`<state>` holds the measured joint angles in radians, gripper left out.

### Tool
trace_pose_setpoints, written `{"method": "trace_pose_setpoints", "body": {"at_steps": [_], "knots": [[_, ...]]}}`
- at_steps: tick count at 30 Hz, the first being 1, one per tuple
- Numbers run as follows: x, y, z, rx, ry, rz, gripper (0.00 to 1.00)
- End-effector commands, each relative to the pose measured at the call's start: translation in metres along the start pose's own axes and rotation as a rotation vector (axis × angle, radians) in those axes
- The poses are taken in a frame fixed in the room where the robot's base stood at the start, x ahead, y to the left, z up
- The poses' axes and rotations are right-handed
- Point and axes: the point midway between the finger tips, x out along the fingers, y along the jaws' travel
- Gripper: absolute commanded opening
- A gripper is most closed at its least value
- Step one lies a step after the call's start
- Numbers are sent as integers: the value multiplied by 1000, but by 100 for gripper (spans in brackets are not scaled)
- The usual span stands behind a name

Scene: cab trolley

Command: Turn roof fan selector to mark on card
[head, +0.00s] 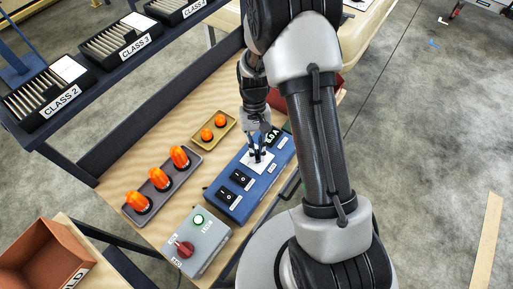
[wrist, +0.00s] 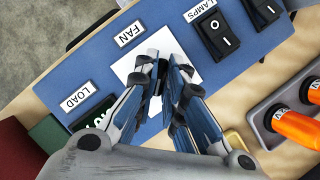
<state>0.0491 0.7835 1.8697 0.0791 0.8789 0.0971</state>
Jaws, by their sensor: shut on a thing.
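The blue control panel (head: 240,185) lies on the wooden trolley top; it also fills the middle of the wrist view (wrist: 110,60). A white card (head: 265,166) lies on the panel beside the FAN label (wrist: 130,34), and the card shows around my fingers in the wrist view (wrist: 180,42). My gripper (head: 258,154) points down at the card, shut on the small dark fan selector knob (wrist: 157,82). The fingers hide most of the knob. I cannot see its pointer or any mark on the card.
Two black rocker switches (head: 235,187) sit beside the card on the panel, and a lit display (head: 272,137) is on its far side. A grey box (head: 205,250) with a red knob stands nearer. A grey tray (head: 148,187) and a yellow tray (head: 208,144) hold orange lamps.

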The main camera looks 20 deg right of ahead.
Motion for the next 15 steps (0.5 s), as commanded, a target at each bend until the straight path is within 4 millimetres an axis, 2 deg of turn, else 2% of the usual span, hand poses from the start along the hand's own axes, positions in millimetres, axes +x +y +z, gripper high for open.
{"method": "trace_pose_setpoints", "body": {"at_steps": [6,15], "knots": [[-1,2,0,157,0,-65,0],[0,2,0,288,1,-120,0]]}}
